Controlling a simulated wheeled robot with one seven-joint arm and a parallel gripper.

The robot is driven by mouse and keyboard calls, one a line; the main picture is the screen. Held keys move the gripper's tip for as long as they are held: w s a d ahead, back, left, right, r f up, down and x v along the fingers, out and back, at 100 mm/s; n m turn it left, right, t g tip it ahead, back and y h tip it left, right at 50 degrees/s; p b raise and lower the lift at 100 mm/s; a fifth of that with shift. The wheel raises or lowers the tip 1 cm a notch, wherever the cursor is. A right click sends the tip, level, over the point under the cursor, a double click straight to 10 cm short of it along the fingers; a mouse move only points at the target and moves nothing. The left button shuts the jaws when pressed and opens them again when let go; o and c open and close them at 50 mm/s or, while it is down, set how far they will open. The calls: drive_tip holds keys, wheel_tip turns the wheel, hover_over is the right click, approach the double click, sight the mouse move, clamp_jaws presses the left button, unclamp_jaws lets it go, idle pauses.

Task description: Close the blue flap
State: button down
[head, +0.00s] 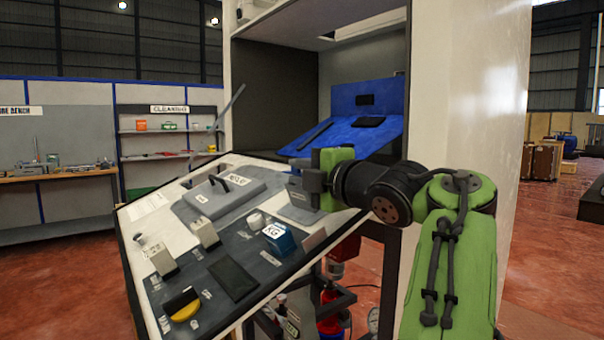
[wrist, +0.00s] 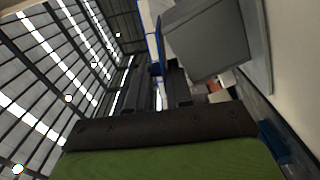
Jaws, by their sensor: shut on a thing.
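The blue flap (head: 345,136) is a sloping blue panel inside the tall cabinet, with a dark bar and a dark pad on it. A blue upright plate stands behind it. My gripper (head: 293,182) is low in front of the flap's lower left edge, over the sloping panel. In the wrist view the dark fingers of my gripper (wrist: 160,92) are close together, with a small blue patch between their tips. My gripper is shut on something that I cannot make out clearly.
The sloping control panel (head: 150,212) carries a grey lid with a handle (head: 222,199), a blue block (head: 278,238), a yellow-black knob (head: 183,304) and several small blocks. The cabinet's pale side wall (head: 465,110) stands right behind my arm.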

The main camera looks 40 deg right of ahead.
drive_tip(key=c, duration=1.2)
unclamp_jaws()
drive_tip(key=shift+o, duration=0.5)
drive_tip(key=shift+s, duration=0.1)
drive_tip(key=shift+f, duration=0.1)
